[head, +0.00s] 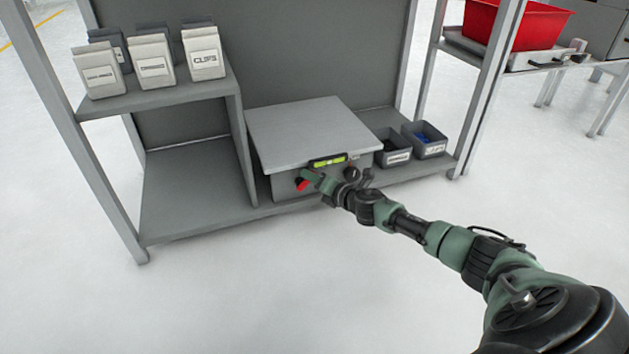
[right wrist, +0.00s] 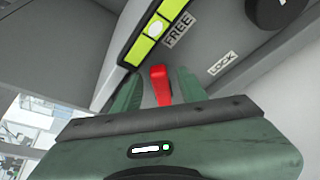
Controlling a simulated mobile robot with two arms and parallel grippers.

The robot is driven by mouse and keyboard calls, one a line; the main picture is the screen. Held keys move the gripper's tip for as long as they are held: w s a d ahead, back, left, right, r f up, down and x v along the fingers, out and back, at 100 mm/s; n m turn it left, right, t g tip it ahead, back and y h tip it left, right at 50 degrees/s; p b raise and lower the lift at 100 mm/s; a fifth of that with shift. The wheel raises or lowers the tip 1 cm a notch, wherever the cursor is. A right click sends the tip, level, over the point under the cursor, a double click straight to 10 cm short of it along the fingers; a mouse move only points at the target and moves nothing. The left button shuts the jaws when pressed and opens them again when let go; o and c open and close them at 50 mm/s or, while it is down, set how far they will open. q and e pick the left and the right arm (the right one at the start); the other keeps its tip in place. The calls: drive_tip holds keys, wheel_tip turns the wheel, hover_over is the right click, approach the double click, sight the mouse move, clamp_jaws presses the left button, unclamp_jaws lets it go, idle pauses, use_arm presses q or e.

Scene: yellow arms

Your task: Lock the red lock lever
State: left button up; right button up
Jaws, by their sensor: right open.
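A grey box (head: 308,128) with a flat lid sits on the low shelf. Its front carries a yellow-green strip (head: 329,161) and a red lock lever (head: 302,184). My right gripper (head: 312,178) is at the box front by the lever. In the right wrist view the red lever (right wrist: 160,84) stands between the two green fingers of my open right gripper (right wrist: 157,92); I cannot tell whether they touch it. A FREE label (right wrist: 177,30) is beside the yellow-green strip, and a LOCK label (right wrist: 222,63) is to the right. My left gripper is not in view.
Two small grey bins (head: 428,140) stand on the shelf right of the box. Several labelled containers (head: 152,58) stand on the upper left shelf (head: 160,97). A dark round knob (right wrist: 278,12) is on the box front. The shelf left of the box is empty.

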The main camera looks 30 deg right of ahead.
clamp_jaws()
drive_tip(key=shift+f, duration=0.1)
wheel_tip(320, 180, down, 7)
drive_tip(key=m+t+b, duration=0.6)
drive_tip(key=m, duration=1.1)
idle(0.6)
unclamp_jaws()
